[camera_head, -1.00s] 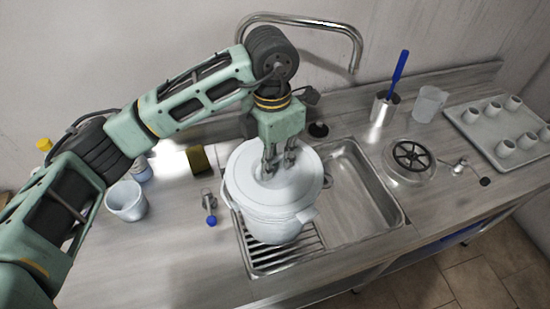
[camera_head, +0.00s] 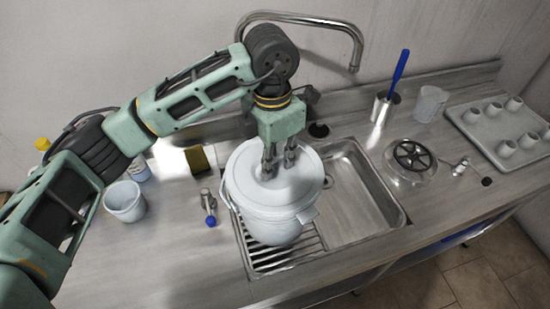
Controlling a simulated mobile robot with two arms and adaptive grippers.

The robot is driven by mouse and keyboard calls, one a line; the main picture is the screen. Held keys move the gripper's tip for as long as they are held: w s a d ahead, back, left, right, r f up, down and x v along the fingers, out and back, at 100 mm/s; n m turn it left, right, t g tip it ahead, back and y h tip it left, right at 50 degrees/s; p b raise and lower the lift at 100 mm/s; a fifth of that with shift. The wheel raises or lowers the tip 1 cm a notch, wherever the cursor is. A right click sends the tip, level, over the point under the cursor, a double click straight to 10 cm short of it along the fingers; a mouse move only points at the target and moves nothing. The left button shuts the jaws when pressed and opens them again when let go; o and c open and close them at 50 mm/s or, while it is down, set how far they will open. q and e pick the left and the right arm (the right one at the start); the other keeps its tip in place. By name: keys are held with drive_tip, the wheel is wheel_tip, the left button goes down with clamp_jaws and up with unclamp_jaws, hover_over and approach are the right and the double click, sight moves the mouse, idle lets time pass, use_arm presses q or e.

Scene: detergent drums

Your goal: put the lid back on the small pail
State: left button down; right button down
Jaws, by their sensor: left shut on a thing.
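A white pail (camera_head: 272,230) stands upright on the ribbed drainer at the left part of the sink. A round white lid (camera_head: 305,180) lies over its mouth and looks about level and centred. I cannot tell if it is fully seated. My left gripper (camera_head: 279,172) points down at the middle of the lid with its fingers shut on the lid's grip, which they mostly hide. A smaller, pale open bucket (camera_head: 125,202) stands on the counter to the left. My right gripper is not in view.
A curved tap (camera_head: 315,20) reaches over behind the sink (camera_head: 365,215). A small valve with a blue tip (camera_head: 209,207) is close left of the pail. A yellow-brown sponge (camera_head: 200,160), metal cup (camera_head: 382,108), clear beaker (camera_head: 430,103), round strainer (camera_head: 410,160) and cup tray (camera_head: 490,140) stand around.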

use_arm(q)
drive_tip(key=shift+b, duration=0.4)
idle(0.5)
drive_tip(key=c, duration=1.7)
unclamp_jaws()
drive_tip(key=shift+c, duration=0.2)
drive_tip(key=o, duration=0.5)
drive_tip(key=shift+c, duration=0.2)
drive_tip(key=shift+r, duration=0.1)
drive_tip(key=shift+r+p, duration=1.4)
drive_tip(key=shift+r, duration=2)
